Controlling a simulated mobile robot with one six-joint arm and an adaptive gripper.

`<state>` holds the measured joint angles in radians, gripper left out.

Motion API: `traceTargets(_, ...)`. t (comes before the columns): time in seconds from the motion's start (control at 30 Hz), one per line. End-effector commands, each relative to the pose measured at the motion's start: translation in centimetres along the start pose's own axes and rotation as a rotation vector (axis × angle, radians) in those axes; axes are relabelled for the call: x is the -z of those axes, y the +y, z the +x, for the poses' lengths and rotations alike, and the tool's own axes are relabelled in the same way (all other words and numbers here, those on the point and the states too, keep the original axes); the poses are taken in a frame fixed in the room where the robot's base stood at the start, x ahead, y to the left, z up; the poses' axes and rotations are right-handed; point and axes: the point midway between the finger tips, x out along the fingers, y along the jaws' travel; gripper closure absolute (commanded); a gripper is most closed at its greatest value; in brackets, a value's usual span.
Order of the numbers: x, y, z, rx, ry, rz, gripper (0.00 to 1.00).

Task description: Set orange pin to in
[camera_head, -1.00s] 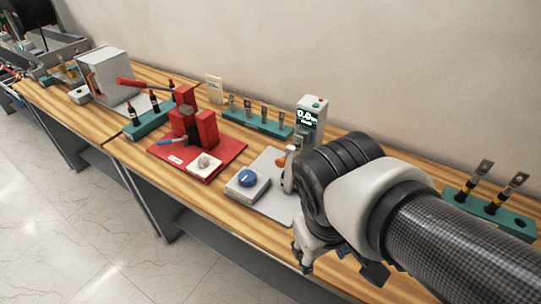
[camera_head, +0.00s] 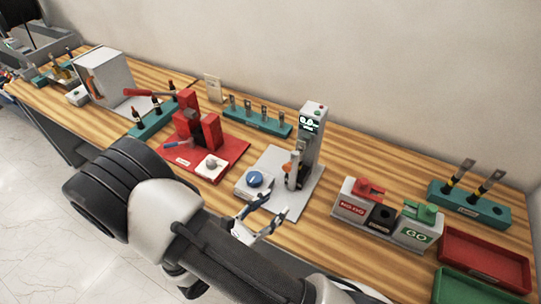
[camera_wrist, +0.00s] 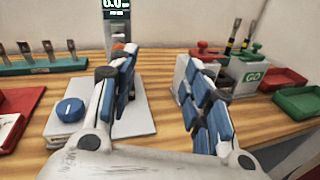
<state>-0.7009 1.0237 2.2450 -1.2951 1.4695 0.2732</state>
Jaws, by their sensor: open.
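The orange pin (camera_head: 287,168) sits on the grey gauge stand (camera_head: 310,135), which has a small lit display and stands on a pale base plate (camera_head: 290,208). In the wrist view only a small orange part of the pin (camera_wrist: 118,46) shows above my left finger; the rest is hidden. I cannot tell how far in or out the pin is. My gripper (camera_head: 262,218) is open and empty, in front of the stand near the plate's front edge. In the wrist view my gripper (camera_wrist: 160,95) has its fingers wide apart, with bare wood between them.
A blue knob (camera_head: 254,179) on a grey box is left of the stand. A red press (camera_head: 195,130) is further left. To the right are a NO-GO/GO block (camera_head: 385,220), a teal rack (camera_head: 468,206), a red tray (camera_head: 485,258) and a green tray (camera_head: 462,289).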

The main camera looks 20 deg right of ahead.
Motion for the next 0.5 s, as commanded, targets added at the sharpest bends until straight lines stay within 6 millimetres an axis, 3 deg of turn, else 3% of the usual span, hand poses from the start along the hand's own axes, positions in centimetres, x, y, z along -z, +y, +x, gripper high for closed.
traceTargets(0.13,2.4,1.1,-1.2,-0.171,-0.036,-0.114,0.55)
traceTargets(0.3,3.7,1.5,-1.7,-0.25,-0.047,-0.157,0.55)
traceTargets(0.5,3.8,1.9,0.2,-0.25,-0.048,-0.159,0.55)
